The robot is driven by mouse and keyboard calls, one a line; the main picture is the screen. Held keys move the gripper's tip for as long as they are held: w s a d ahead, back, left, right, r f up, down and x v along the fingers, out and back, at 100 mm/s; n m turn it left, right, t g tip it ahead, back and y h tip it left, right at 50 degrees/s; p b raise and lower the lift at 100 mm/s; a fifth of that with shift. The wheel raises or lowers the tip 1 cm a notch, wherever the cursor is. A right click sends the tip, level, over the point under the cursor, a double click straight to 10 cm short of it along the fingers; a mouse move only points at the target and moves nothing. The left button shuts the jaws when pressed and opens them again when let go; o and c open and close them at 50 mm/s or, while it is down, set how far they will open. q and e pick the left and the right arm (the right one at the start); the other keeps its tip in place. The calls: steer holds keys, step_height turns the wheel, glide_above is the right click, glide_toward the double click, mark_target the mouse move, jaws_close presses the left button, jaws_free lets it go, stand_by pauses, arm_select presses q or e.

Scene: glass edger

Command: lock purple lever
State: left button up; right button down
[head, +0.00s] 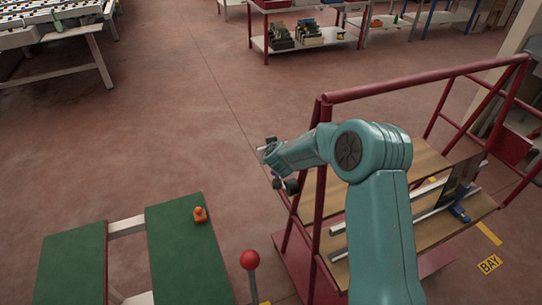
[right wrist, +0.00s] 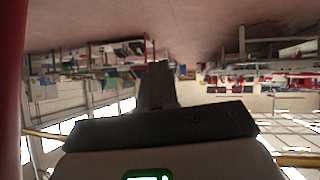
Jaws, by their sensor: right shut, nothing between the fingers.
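My right arm rises from the bottom of the head view, and its gripper (head: 268,152) points left, in front of the red rack's left end post. In the right wrist view the dark fingers (right wrist: 155,85) are together, shut, with nothing between them. I cannot make out a purple lever in either view; my arm hides part of the rack. A blue clamp-like part (head: 460,213) is on the rack's lower board, right of my arm. My left gripper is not in view.
The red rack (head: 430,88) with wooden boards stands at the right. A green-topped table (head: 180,265) with an orange object (head: 200,214) is at lower left. A red ball knob (head: 250,260) stands on a post nearby. Open floor (head: 170,120) lies beyond.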

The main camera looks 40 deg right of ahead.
steer(key=r, duration=0.3)
steer(key=shift+s+a, duration=0.25)
steer(key=shift+a, duration=0.1)
stand_by(0.3)
